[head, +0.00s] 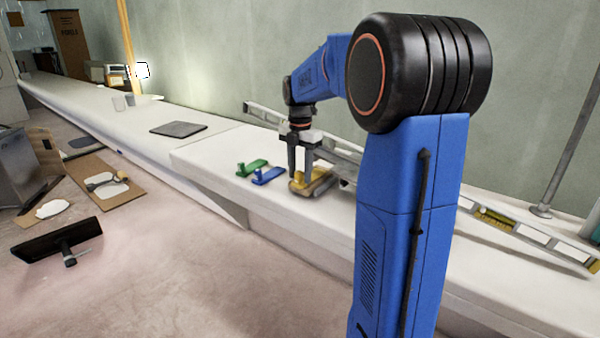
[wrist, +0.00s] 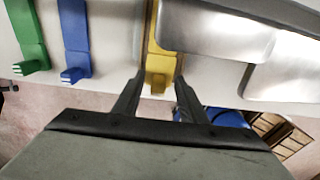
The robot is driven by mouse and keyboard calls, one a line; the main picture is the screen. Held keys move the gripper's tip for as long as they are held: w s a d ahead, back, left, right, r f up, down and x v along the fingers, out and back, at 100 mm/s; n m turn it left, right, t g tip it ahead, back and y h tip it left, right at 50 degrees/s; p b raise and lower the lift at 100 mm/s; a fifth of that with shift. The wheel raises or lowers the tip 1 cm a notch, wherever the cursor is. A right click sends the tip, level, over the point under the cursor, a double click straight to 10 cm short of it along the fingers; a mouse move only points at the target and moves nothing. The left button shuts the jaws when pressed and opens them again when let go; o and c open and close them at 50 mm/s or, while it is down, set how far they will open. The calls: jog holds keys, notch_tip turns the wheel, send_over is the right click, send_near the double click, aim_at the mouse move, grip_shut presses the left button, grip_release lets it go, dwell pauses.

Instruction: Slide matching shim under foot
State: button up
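A green shim (head: 252,168) and a blue shim (head: 267,176) lie side by side on the white bench, each with a raised tab at its near end. A yellow shim (head: 312,183) lies to their right, beside a long silver frame. In the wrist view the green (wrist: 27,45), blue (wrist: 75,40) and yellow (wrist: 159,64) shims show from above. My gripper (head: 302,174) is low over the yellow shim, open. In the wrist view its fingertips (wrist: 160,80) stand apart on either side of the yellow tab; contact cannot be told. No foot can be clearly made out.
A dark flat pad (head: 178,129) lies farther left. A grey post (head: 570,125) stands at right. The bench's front edge is near the shims.

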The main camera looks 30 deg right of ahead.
notch_tip(320, 180, up, 17)
jog(key=shift+r, duration=0.2)
dwell(0.6)
jog(key=shift+a, duration=0.1)
jog(key=s+a+f+m+t, duration=0.1)
jog(key=s+a+f+m, duration=0.4)
jog(key=s, duration=0.5)
jog(key=s+a+f+m+t, duration=0.2)
jog(key=s+a+f+m, duration=0.4)
jog(key=s+f+m, duration=0.3)
jog(key=s+a+f+m+t, duration=0.1)
jog(key=s+a+f+m, duration=0.5)
jog(key=s, duration=0.6)
notch_tip(320, 180, down, 2)
jog(key=shift+a+m+t, duration=0.2)
jog(key=shift+m+t, duration=0.2)
jog(key=shift+m, duration=0.6)
